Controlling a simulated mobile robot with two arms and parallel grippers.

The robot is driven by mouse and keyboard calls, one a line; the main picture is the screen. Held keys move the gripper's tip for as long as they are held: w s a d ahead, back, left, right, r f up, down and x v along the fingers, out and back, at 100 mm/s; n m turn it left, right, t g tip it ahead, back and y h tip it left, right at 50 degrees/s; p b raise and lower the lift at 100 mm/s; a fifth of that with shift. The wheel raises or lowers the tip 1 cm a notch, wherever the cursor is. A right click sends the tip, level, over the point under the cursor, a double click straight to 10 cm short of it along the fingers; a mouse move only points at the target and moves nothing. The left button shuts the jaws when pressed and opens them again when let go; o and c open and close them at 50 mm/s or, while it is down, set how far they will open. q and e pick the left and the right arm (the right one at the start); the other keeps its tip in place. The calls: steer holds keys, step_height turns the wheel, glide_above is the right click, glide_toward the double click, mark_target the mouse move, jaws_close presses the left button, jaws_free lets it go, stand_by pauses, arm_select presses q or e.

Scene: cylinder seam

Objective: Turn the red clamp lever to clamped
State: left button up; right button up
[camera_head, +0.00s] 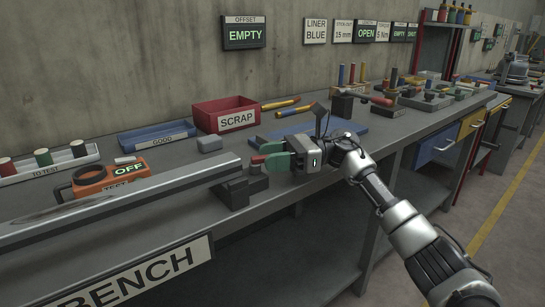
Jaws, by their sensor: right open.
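A small red piece (258,159), which looks like the clamp lever's end, shows above a dark block (240,188) at the end of a long grey rail (130,206) on the bench. Its full shape and setting are hard to tell, as it is small and close to my fingers. My right gripper (263,154) reaches in from the right with two green fingers, open and pointing left. The fingertips are right by the red piece; I cannot tell whether they touch it. My left gripper is not in view.
An orange tester (100,181) reading OFF stands behind the rail. A red SCRAP bin (225,115) and a blue GOOD tray (158,137) stand at the back. Another fixture with a red-handled bar (376,99) is farther right. The bench's front edge runs below my gripper.

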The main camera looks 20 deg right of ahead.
steer(key=shift+r, duration=0.35)
steer(key=r, duration=0.4)
steer(key=shift+s+d, duration=0.3)
steer(key=shift+d, duration=0.1)
arm_select(q)
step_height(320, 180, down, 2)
steer(key=shift+p, duration=0.3)
arm_select(e)
steer(key=s+d+r, duration=0.6)
steer(key=s+d, duration=0.1)
steer(key=s, duration=0.1)
steer(key=shift+r, duration=0.15)
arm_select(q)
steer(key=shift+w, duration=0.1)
arm_select(e)
steer(key=shift+d, duration=0.1)
steer(key=shift+c, duration=0.4)
